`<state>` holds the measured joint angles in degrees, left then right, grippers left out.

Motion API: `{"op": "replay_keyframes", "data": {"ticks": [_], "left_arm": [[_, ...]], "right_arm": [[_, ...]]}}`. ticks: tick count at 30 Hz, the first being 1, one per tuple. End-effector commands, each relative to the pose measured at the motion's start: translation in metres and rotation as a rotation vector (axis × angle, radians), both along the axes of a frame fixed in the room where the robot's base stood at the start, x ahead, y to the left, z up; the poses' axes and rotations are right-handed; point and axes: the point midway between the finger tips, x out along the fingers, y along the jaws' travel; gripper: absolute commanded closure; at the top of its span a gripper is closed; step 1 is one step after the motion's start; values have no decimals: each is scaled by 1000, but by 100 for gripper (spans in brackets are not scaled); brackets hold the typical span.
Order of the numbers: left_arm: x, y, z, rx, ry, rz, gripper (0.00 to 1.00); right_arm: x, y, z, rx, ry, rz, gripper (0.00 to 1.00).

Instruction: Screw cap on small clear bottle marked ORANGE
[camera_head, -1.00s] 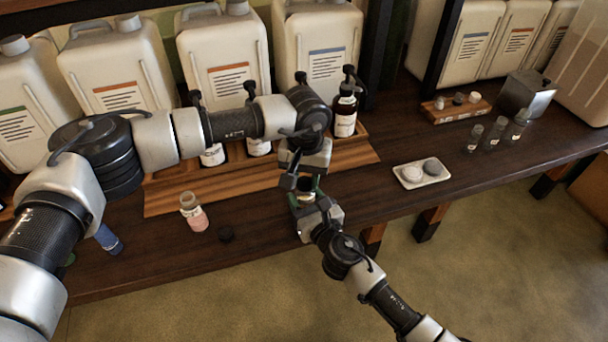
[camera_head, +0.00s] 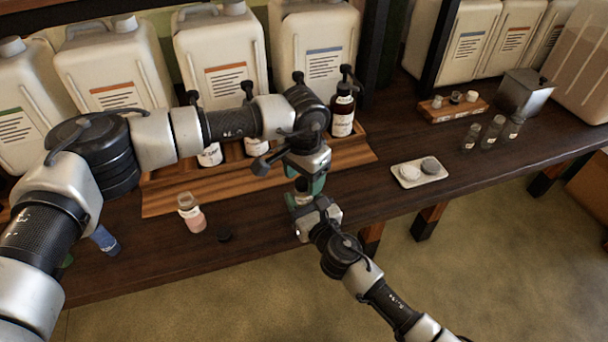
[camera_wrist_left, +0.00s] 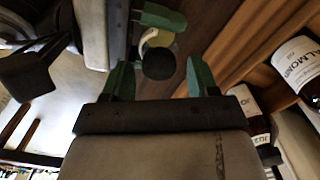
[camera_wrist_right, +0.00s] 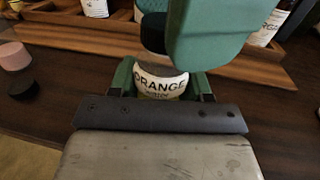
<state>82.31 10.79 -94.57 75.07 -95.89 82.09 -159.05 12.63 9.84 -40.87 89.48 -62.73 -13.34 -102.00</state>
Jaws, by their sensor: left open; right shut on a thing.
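The small clear bottle marked ORANGE (camera_wrist_right: 160,84) is upright in my right gripper (camera_head: 303,207), its label facing the right wrist camera.
A pink-filled bottle (camera_head: 192,213) and a loose black cap (camera_head: 224,236) stand on the table at left. A wooden rack (camera_head: 200,187) with pump bottles is behind the grippers. A white tray (camera_head: 433,179) and several small bottles (camera_head: 492,132) are to the right.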

Motion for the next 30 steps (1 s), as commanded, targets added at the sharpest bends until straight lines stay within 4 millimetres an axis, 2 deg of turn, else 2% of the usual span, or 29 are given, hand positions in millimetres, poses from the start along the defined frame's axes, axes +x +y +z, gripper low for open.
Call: {"op": "replay_keyframes", "data": {"ticks": [7,16,26,30], "left_arm": [[0,0,7,-1,-1,1,40],[0,0,43,0,-1,0,40],[0,0,45,-1,1,6,42],[0,0,45,-1,1,88,42]], "right_arm": [[0,0,-1,0,1,0,100],[0,0,-1,-1,2,0,100],[0,0,-1,0,1,0,100],[0,0,-1,0,1,0,100]]}}
